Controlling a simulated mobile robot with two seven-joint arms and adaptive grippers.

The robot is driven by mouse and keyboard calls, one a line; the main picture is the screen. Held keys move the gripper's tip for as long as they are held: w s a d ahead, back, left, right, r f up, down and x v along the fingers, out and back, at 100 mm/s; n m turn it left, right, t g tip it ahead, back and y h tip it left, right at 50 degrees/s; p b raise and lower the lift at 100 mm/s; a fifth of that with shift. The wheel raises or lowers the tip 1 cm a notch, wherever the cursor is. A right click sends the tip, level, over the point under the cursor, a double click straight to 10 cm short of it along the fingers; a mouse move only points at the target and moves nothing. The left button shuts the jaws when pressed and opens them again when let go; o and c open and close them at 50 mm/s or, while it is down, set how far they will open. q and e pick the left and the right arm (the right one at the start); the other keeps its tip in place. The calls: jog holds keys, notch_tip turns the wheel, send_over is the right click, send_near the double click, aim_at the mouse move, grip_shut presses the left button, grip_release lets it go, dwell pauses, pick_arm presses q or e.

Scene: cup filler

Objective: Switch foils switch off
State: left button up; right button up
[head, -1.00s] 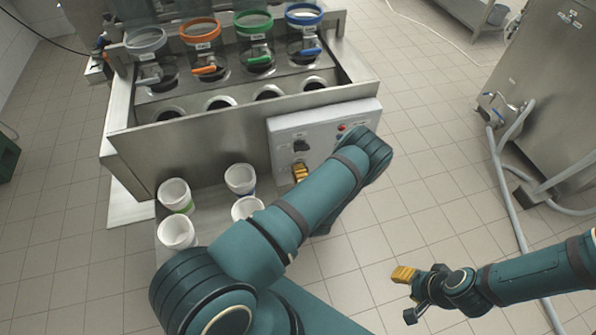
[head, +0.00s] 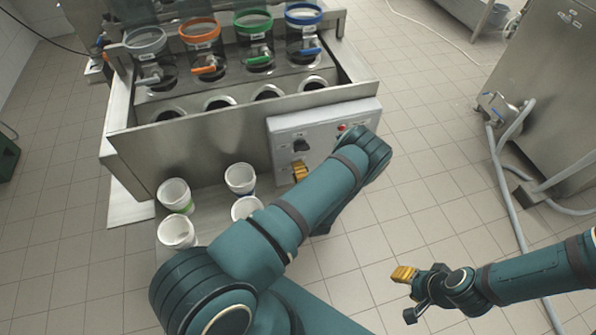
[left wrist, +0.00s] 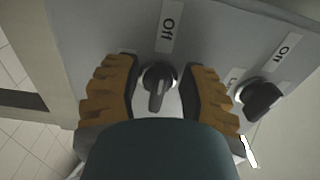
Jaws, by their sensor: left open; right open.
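A light grey control panel (head: 318,122) on the front of the steel machine carries dark rotary knobs. In the left wrist view a knob (left wrist: 158,88) stands between my two yellow-brown fingers, its grip lying in line with an "Off" label (left wrist: 171,26). A second knob (left wrist: 262,99) with its own "Off" label sits to the right, turned at an angle. My left gripper (left wrist: 155,70) is open around the first knob, with a gap visible on both sides. In the head view, my left arm hides part of the panel. I cannot read which knob is for foils. My right gripper (head: 407,297) is open and empty above the floor.
Several white cups (head: 177,232) stand on a low surface left of my left arm. A red button (head: 342,127) is on the panel's upper right. Coloured-rim containers (head: 202,30) line the machine's back.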

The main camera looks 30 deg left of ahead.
pick_arm(q)
jog(key=v, duration=1.2)
jog(key=s+a+n+g, duration=0.1)
jog(key=s+g, duration=0.3)
jog(key=s+a+n+g, duration=0.1)
jog(key=s+a+g, duration=0.1)
jog(key=s+g, duration=0.2)
jog(key=s+a+f+n+g, duration=0.1)
jog(key=s+g, duration=0.2)
jog(key=g, duration=0.1)
jog(key=shift+s+a+f, duration=0.1)
jog(key=shift+s+a, duration=0.05)
jog(key=shift+s, duration=0.25)
jog(key=s+d+n+g+h, duration=0.3)
jog(key=s+d+g+h, duration=0.4)
jog(key=s+d+h, duration=0.35)
jog(key=w+d+r+n+t+h, duration=0.2)
jog(key=w+d+h, duration=0.1)
jog(key=d+h, duration=0.3)
jog(key=w+r+t, duration=0.2)
jog(key=w+t, duration=0.1)
jog(key=w, duration=0.2)
jog(key=w+d+r+n+t+h, duration=0.1)
jog(key=w+r+t, duration=0.2)
jog(key=w+t, duration=0.1)
jog(key=shift+w+d+r+n, duration=0.2)
jog(key=shift+w+d+n, duration=0.1)
jog(key=shift+w, duration=0.2)
